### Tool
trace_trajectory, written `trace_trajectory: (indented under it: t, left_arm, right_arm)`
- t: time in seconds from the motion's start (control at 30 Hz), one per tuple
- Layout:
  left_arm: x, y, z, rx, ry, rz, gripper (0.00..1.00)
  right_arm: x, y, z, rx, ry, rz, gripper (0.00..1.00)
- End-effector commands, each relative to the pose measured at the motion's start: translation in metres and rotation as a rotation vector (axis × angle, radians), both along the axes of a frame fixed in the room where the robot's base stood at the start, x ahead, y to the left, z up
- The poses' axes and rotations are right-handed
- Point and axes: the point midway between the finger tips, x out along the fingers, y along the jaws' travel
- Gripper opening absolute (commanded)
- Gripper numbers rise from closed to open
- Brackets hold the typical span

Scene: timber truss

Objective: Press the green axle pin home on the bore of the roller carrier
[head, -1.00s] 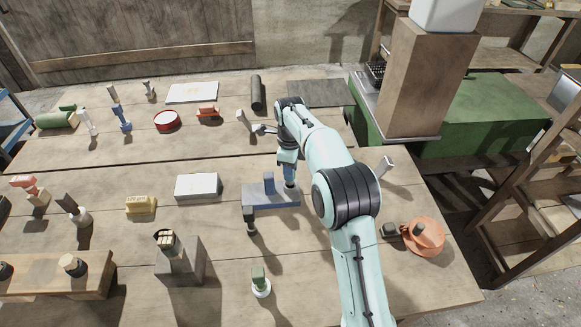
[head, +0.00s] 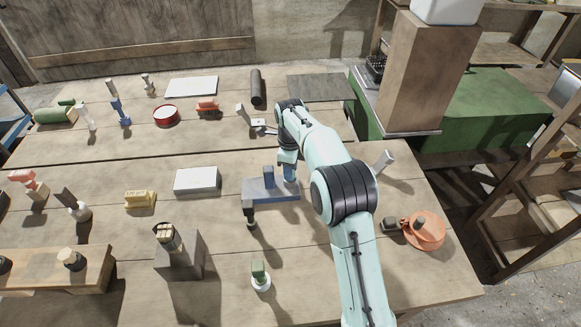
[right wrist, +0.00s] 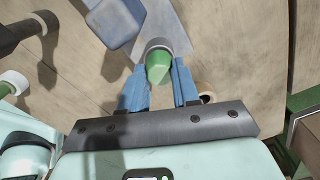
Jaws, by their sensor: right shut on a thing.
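The roller carrier (head: 258,194) is a blue-grey plate with a raised block, lying on the table in the middle of the head view. In the right wrist view its plate (right wrist: 172,22) and block (right wrist: 112,22) show at the top. My right gripper (head: 289,178) points down over the carrier's right end. In the wrist view its blue fingers (right wrist: 160,84) are shut on the green axle pin (right wrist: 158,69). The pin's far end meets a grey ring by the plate. The bore is hidden, so I cannot tell how deep the pin sits. My left gripper is out of view.
A dark-headed part (head: 250,214) stands close to the carrier's front left. A white box (head: 197,181) lies to the left, and a green-topped white piece (head: 260,276) stands in front. An orange round part (head: 426,231) is at the right. Bare tabletop lies between them.

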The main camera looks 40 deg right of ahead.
Motion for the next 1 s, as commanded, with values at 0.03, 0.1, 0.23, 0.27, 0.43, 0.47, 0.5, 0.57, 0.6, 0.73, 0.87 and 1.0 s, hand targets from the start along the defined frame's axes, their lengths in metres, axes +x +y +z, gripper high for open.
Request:
trace_trajectory:
  t: [0.03,0.1,0.23,0.27,0.43,0.47,0.5,0.57,0.6,0.73,0.87,1.0]
  left_arm:
    - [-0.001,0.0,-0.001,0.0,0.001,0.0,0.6]
    - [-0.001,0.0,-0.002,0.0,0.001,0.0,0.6]
    - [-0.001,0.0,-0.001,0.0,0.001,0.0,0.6]
    - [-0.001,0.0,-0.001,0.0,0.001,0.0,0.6]
    - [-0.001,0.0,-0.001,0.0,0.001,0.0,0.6]
    - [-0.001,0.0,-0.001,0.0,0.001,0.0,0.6]
    - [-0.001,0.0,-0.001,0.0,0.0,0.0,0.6]
    - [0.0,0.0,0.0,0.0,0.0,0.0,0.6]
    - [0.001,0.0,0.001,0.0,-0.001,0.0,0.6]
    - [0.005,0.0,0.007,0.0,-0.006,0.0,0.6]
    - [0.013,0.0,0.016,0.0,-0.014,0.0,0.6]
    - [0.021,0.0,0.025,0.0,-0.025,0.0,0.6]
  right_arm:
    - [-0.002,0.0,-0.006,0.001,0.008,0.0,0.0]
    - [-0.002,0.0,-0.007,0.001,0.008,0.0,0.34]
    - [-0.001,0.0,-0.006,0.001,0.007,0.0,0.6]
    - [-0.001,0.0,-0.006,0.001,0.007,0.0,0.6]
    - [-0.001,0.0,-0.005,0.002,0.006,0.0,0.6]
    - [-0.001,0.0,-0.005,0.001,0.006,0.0,0.6]
    - [-0.001,0.0,-0.004,0.001,0.006,0.0,0.6]
    - [-0.001,0.0,0.0,0.001,0.004,0.0,0.6]
    - [0.0,0.001,0.005,0.001,0.003,0.0,0.6]
    - [0.0,0.001,0.028,0.001,0.001,0.0,0.6]
    - [0.001,0.001,0.06,0.001,-0.001,-0.001,0.6]
    - [0.001,0.001,0.091,0.0,0.0,0.0,0.6]
